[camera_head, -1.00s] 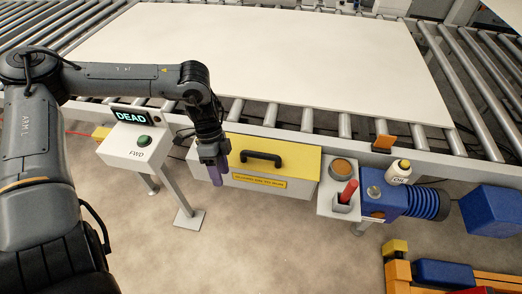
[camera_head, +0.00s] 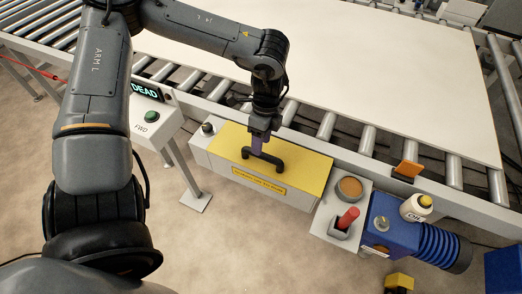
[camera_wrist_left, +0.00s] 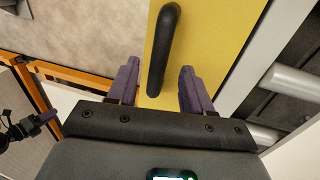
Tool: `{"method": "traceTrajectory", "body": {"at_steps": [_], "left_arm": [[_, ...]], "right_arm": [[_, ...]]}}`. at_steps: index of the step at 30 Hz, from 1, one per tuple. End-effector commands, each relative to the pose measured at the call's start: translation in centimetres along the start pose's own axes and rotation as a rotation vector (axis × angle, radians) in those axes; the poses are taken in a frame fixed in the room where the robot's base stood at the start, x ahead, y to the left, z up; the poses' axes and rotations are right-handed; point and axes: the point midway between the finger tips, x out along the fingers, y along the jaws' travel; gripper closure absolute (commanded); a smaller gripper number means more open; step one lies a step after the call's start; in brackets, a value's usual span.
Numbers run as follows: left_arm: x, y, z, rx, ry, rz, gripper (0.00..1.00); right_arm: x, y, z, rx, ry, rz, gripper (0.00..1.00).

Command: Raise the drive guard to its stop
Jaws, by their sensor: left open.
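The drive guard is a yellow lid (camera_head: 300,165) on a long grey box beside the conveyor, lying down over it. A black bar handle (camera_head: 268,160) stands on its top. My left gripper (camera_head: 257,146) is over the handle, pointing down. In the left wrist view the open purple fingers (camera_wrist_left: 158,88) stand on either side of the handle (camera_wrist_left: 165,45), with gaps on both sides. Whether the fingertips reach bar height is hard to tell. My right gripper (camera_wrist_left: 42,120) shows small at the left edge of the wrist view; its jaw opening is unclear.
A control box with a green button (camera_head: 152,116) and a DEAD display stands left of the guard.

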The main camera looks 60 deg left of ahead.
Motion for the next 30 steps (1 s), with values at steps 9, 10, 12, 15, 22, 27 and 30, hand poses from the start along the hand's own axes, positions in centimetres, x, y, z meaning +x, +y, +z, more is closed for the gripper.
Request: {"method": "traceTrajectory", "body": {"at_steps": [9, 10, 12, 15, 22, 27, 30], "left_arm": [[3.4, 0.0, 0.0, -0.001, -0.001, 0.001, 0.5], [3.5, 0.0, 0.0, 0.0, -0.001, 0.001, 0.5], [3.7, 0.0, 0.0, 0.0, -0.001, 0.001, 0.5], [3.8, 0.0, 0.0, 0.0, 0.0, 0.0, 0.5], [3.8, 0.0, 0.0, 0.0, 0.0, 0.0, 0.56], [3.8, 0.0, 0.0, 0.0, 0.0, 0.0, 0.82], [3.8, 0.0, 0.0, 0.0, 0.0, 0.0, 0.97]], "right_arm": [[0.9, -0.1, 0.1, 0.006, 0.004, -0.004, 0.57], [1.0, -0.1, 0.1, 0.006, 0.004, -0.004, 0.57], [1.0, -0.2, 0.1, 0.007, 0.004, -0.005, 0.57], [1.0, -0.2, 0.1, 0.007, 0.004, -0.005, 0.57], [1.0, -0.2, 0.1, 0.007, 0.004, -0.004, 0.57], [1.0, -0.1, 0.2, 0.005, 0.004, -0.003, 0.57], [1.0, -0.1, 0.2, 0.003, 0.003, -0.001, 0.57]]}}
